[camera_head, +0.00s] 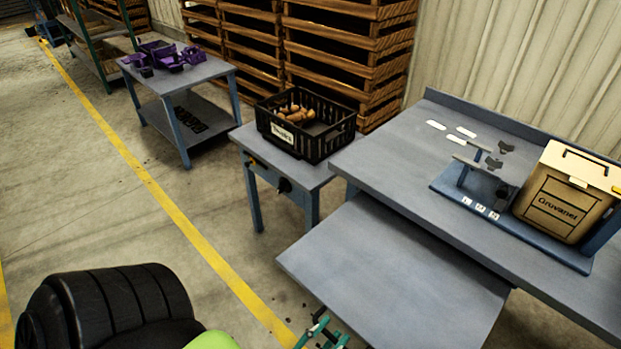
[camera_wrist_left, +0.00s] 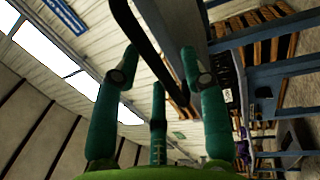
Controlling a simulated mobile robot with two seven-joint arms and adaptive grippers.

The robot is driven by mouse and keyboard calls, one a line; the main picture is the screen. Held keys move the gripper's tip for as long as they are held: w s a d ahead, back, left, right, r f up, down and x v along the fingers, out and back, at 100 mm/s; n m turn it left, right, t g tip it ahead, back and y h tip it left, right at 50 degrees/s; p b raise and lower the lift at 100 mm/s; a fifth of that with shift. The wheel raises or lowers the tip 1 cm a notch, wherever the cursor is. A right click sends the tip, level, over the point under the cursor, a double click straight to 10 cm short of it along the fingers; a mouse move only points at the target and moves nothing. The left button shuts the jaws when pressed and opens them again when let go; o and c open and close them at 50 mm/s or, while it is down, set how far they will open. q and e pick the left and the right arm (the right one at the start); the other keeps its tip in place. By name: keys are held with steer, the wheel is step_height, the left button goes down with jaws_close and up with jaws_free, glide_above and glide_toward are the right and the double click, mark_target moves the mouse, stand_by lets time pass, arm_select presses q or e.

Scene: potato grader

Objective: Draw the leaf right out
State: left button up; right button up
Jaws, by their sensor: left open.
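The leaf (camera_head: 400,275) is a flat grey panel. In the head view it sticks out well past the front of the grey workbench, low in the middle. My left gripper (camera_head: 322,335) shows at the bottom edge of the head view, close to the leaf's front left edge. In the left wrist view my left gripper (camera_wrist_left: 158,62) has its teal fingers spread. A dark bar (camera_wrist_left: 146,38) passes behind the gap between the fingers, beside a grey panel edge; I cannot tell whether the fingers touch it. My right gripper is not in view.
The workbench (camera_head: 405,180) carries a blue stand with a beige box (camera_head: 568,190). A side table (camera_head: 308,172) with a black crate (camera_head: 318,152) of potatoes stands left of it. Another table (camera_head: 205,72) holds purple parts. The floor left of the leaf is open.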

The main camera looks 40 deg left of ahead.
arm_select(q)
steer(key=s+f, duration=0.2)
steer(key=s, duration=1)
steer(key=shift+a, duration=0.2)
steer(key=shift+f, duration=0.1)
